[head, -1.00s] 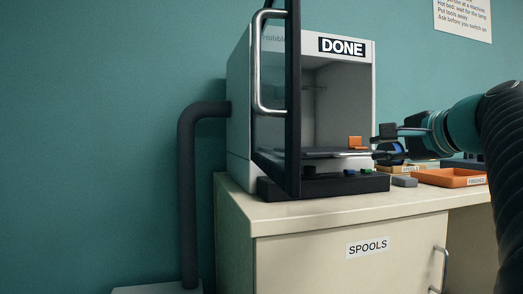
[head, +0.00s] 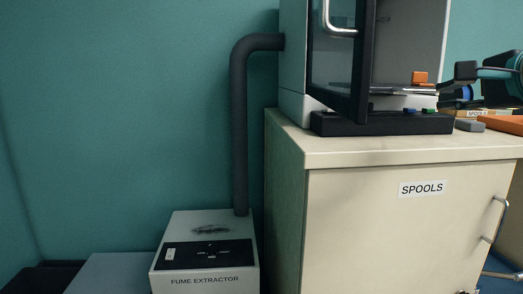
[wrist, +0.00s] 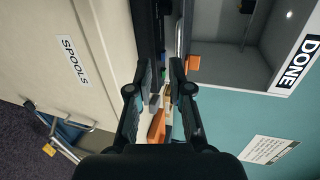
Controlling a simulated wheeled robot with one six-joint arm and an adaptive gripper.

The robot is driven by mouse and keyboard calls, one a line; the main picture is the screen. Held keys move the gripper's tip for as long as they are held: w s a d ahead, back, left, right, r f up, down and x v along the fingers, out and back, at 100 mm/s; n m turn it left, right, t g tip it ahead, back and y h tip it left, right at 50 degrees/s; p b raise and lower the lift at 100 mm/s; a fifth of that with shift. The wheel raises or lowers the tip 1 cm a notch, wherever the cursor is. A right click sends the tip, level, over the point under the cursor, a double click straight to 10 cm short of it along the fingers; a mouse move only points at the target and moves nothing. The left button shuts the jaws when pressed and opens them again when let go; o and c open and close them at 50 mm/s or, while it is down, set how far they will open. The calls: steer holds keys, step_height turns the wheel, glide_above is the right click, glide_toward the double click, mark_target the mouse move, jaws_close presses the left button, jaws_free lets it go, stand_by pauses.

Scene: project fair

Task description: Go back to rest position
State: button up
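My gripper (head: 452,86) is at the right side of the head view, just right of the printer's opening. Its two dark fingers stand apart with nothing held between them, as the wrist view (wrist: 160,76) shows. An orange printed part (head: 420,78) sits on the print bed inside the printer, a little left of the fingers. It also shows in the wrist view (wrist: 193,63). The rest of my arm is mostly cut off by the right edge of the head view.
The printer's glass door (head: 338,65) stands open. The cabinet labelled SPOOLS (head: 400,235) carries the printer, a grey block (head: 469,126) and an orange tray (head: 505,124). A fume extractor (head: 205,278) with a dark hose (head: 239,130) stands low at left.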

steer(key=w+a+f+n+g+p, duration=0.2)
steer(key=w+a+f+n+g, duration=0.15)
steer(key=a+f, duration=0.75)
steer(key=s+a+f+n+g+p, duration=0.2)
steer(key=s+a+f+n+g, duration=0.1)
steer(key=s+f+n, duration=0.3)
steer(key=s+a+f+n+g+h+p, duration=0.1)
steer(key=s+a+f+n+g+p, duration=0.2)
steer(key=s+f+n, duration=0.4)
steer(key=s+f, duration=0.4)
steer(key=f, duration=0.4)
steer(key=shift+s+a+f+h, duration=0.2)
steer(key=shift+s+a+h, duration=0.1)
